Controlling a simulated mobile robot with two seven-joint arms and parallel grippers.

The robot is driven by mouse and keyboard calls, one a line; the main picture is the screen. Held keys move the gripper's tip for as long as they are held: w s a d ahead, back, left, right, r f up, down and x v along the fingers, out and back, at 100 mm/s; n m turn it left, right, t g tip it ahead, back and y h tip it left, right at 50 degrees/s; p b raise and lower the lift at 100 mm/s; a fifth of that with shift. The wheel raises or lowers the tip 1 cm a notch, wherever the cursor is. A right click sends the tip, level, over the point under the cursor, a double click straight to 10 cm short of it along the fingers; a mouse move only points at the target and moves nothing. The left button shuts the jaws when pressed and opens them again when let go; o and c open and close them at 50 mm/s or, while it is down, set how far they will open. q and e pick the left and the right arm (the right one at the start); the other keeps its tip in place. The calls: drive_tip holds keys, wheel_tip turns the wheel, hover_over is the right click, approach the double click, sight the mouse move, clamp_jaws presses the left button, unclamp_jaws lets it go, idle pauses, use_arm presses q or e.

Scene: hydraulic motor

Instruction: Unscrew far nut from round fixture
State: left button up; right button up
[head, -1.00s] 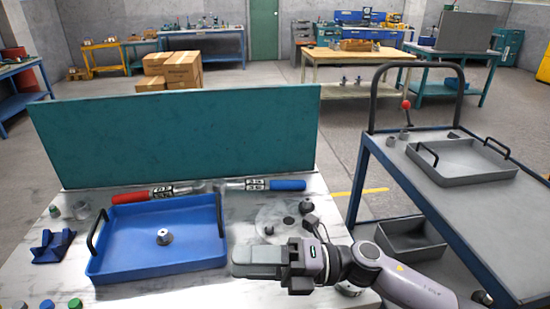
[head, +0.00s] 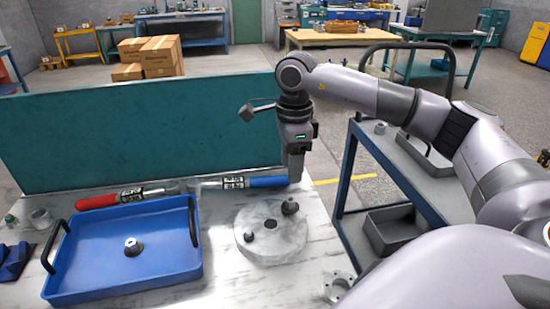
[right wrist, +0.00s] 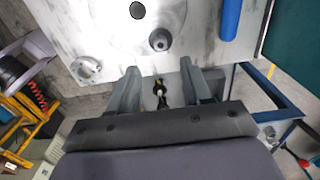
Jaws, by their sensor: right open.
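The round fixture (head: 262,248) is a pale grey disc on the marble-look table. The dark far nut (head: 290,205) stands on its far right part, and a smaller dark nut (head: 248,236) sits on its left part. My right gripper (head: 295,178) points down beyond the far nut, near the table's right edge, apart from it. In the right wrist view its two fingers (right wrist: 161,82) are spread and empty. There the far nut (right wrist: 159,40) lies just ahead of the fingers, and the smaller nut (right wrist: 137,10) is at the top. My left gripper is not in view.
A blue tray (head: 75,283) holding a nut (head: 132,247) stands at left. Behind lie red-handled (head: 97,201) and blue-handled (head: 268,181) tools, before a green panel (head: 130,140). A metal flange (head: 340,287) is at front right. A trolley (head: 362,136) stands right.

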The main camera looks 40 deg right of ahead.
sight(291, 200)
drive_tip(key=shift+d+f+b, duration=0.1)
drive_tip(key=shift+f+b, duration=0.65)
drive_tip(key=shift+f, duration=0.1)
wheel_tip(291, 200, down, 6)
drive_tip(key=b, duration=0.4)
drive_tip(key=shift+r, duration=0.1)
drive_tip(key=shift+f+b, duration=0.6)
drive_tip(key=shift+f, duration=0.1)
clamp_jaws()
drive_tip(key=n, duration=0.5)
drive_tip(key=shift+r+p, duration=0.1)
drive_tip(key=shift+p, duration=0.2)
drive_tip(key=shift+n, duration=0.4)
